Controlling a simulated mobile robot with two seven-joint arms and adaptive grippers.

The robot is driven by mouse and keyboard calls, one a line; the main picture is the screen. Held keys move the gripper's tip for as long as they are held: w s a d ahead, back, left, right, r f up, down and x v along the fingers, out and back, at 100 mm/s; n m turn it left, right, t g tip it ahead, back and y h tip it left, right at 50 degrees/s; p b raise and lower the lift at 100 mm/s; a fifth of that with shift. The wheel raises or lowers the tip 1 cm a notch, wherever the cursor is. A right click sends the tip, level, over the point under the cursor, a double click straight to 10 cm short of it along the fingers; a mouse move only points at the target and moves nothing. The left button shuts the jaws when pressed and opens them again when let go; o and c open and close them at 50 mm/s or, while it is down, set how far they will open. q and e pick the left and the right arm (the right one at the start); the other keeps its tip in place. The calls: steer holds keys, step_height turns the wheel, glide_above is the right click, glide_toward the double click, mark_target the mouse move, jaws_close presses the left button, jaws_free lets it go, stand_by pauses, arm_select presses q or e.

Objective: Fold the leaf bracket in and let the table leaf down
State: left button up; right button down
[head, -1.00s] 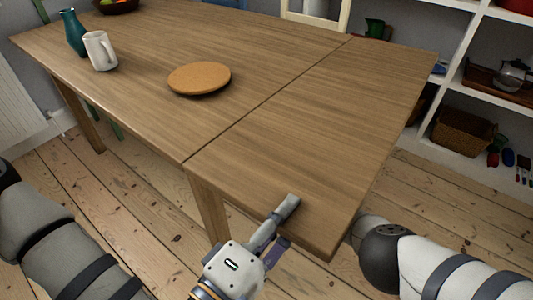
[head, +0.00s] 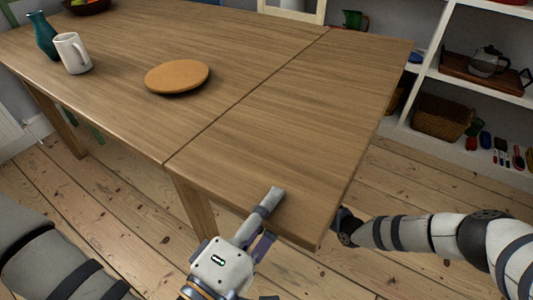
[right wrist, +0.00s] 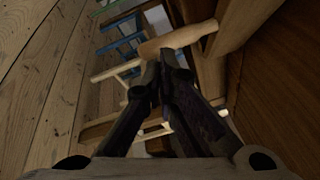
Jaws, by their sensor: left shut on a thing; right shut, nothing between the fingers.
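The wooden table leaf (head: 310,120) is up, level with the tabletop (head: 190,55), with a thin seam between them. My left gripper (head: 265,218) is shut on the leaf's near edge, one finger on top and the other below. My right arm reaches in beside the leaf's right edge; its gripper is hidden in the head view. In the right wrist view my right gripper (right wrist: 162,58) is shut and empty under the table. A pale wooden bar, which looks like the leaf bracket (right wrist: 180,38), is just beyond its fingertips; contact is unclear. The leaf's dark underside (right wrist: 285,85) is at right.
A round cork mat (head: 177,76), a white jug (head: 72,53) and a teal vase (head: 45,35) stand on the tabletop. A table leg (head: 194,208) is below the seam. White shelves (head: 440,55) stand at the right. Floorboards right of the leaf are clear.

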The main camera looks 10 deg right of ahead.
arm_select(q)
steer(key=shift+r, duration=0.2)
arm_select(e)
steer(key=s+d+n, duration=0.3)
steer(key=s+n, duration=0.1)
steer(key=shift+h, duration=0.3)
steer(key=shift+w+a+r, duration=0.15)
steer(key=shift+w+a, duration=1.1)
steer(key=shift+w, duration=0.45)
steer(key=shift+w+a+r, duration=0.15)
steer(key=shift+w+a, duration=1.15)
steer(key=shift+w, duration=0.45)
steer(key=shift+w+a+r, duration=0.15)
steer(key=shift+w+a, duration=1.1)
steer(key=shift+w, duration=0.45)
steer(key=a, duration=0.1)
steer(key=w+a, duration=0.1)
steer(key=a, duration=0.1)
steer(key=shift+w+a, duration=0.1)
steer(key=shift+w, duration=0.05)
